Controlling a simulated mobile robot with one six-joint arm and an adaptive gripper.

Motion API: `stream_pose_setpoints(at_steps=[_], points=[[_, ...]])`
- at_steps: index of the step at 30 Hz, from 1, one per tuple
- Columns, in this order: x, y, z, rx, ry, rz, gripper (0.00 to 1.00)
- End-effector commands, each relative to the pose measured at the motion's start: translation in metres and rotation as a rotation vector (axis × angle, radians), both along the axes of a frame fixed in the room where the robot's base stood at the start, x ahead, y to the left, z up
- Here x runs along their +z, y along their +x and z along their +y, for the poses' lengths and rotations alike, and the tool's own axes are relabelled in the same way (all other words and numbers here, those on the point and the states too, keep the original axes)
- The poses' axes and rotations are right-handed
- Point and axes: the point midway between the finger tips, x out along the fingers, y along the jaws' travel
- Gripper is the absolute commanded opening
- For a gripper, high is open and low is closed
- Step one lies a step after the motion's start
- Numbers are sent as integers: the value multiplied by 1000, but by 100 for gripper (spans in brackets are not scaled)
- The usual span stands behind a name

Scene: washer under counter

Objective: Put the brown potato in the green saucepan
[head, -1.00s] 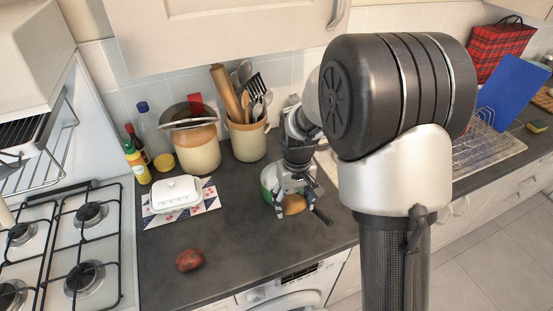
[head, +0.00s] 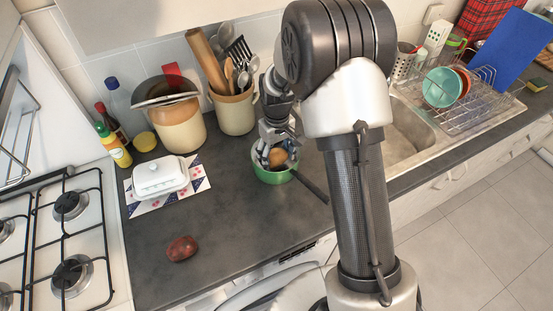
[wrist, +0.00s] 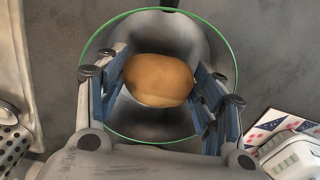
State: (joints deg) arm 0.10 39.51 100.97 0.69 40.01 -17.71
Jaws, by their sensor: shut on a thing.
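The brown potato (wrist: 159,80) is between the two fingers of my gripper (wrist: 160,92) in the wrist view, and the fingers are shut on it. In the wrist view the green rim of the saucepan (wrist: 221,43) rings the potato and fingers. In the head view the green saucepan (head: 272,177) stands on the counter with its dark handle to the lower right. My gripper (head: 277,155) points down at its opening, and the potato (head: 278,157) shows there. I cannot tell whether the potato touches the pan's bottom.
A reddish potato (head: 182,248) lies on the dark counter (head: 225,225). A white butter dish (head: 160,177) sits on a patterned mat at left. Crocks, one with utensils (head: 234,110), stand behind the saucepan. The sink (head: 408,135) and dish rack (head: 462,95) are at right.

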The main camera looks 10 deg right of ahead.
Motion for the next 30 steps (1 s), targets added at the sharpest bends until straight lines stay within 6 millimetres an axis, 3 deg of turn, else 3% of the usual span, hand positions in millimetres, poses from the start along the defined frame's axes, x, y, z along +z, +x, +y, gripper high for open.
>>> stream_pose_setpoints(at_steps=[3,14,15,18,30], points=[[-17,0,0,0,0,1,36],[-20,0,0,0,0,0,36],[-20,0,0,0,0,1,63],[-20,0,0,0,0,0,70],[-14,0,0,0,0,0,70]])
